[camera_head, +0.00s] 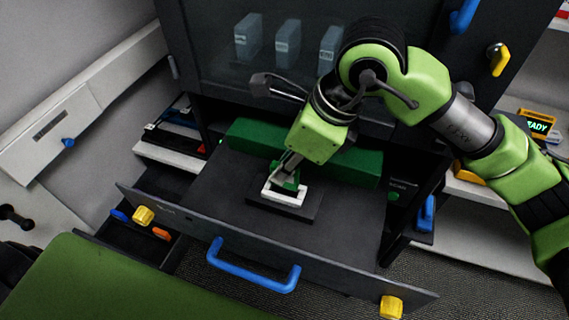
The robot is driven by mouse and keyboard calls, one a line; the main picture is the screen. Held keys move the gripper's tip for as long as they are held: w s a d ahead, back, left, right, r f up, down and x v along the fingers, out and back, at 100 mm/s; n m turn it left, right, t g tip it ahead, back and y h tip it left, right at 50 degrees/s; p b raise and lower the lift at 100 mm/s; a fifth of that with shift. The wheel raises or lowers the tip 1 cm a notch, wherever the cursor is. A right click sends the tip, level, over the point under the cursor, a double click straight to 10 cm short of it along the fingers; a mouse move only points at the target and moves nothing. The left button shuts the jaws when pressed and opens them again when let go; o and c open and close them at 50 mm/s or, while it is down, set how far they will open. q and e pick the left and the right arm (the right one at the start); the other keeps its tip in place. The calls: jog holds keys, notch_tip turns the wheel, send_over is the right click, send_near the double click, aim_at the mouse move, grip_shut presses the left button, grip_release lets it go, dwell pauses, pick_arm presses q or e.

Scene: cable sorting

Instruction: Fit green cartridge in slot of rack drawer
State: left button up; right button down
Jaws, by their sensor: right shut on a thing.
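The open rack drawer (350,222) is dark grey and pulled out, with a blue front handle. A white-edged slot (283,199) stands on a dark base on its floor. My right gripper (287,172) reaches down over the slot from above and is shut on the green cartridge (289,187). The gripper hides part of the cartridge, whose lower end is at the white frame. I cannot tell whether it is seated or just above. My left gripper is not in view.
A long green block (350,165) lies across the back of the drawer, close behind the gripper. A dark cabinet with a glass front (285,75) rises behind. Yellow knobs (143,215) stick out at the drawer front. A green surface (120,285) fills the lower left.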

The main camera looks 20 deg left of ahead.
jog(key=shift+s+r+b, duration=0.1)
jog(key=shift+s+b, duration=0.05)
jog(key=shift+b, duration=0.3)
dwell(0.4)
jog(key=shift+b, duration=1)
dwell(1.3)
jog(key=shift+f+b, duration=1.55)
jog(key=shift+b, duration=0.8)
dwell(1.2)
dwell(0.4)
jog(key=c, duration=2)
grip_release()
jog(key=shift+o, duration=0.5)
jog(key=o, duration=0.4)
jog(key=shift+r, duration=0.2)
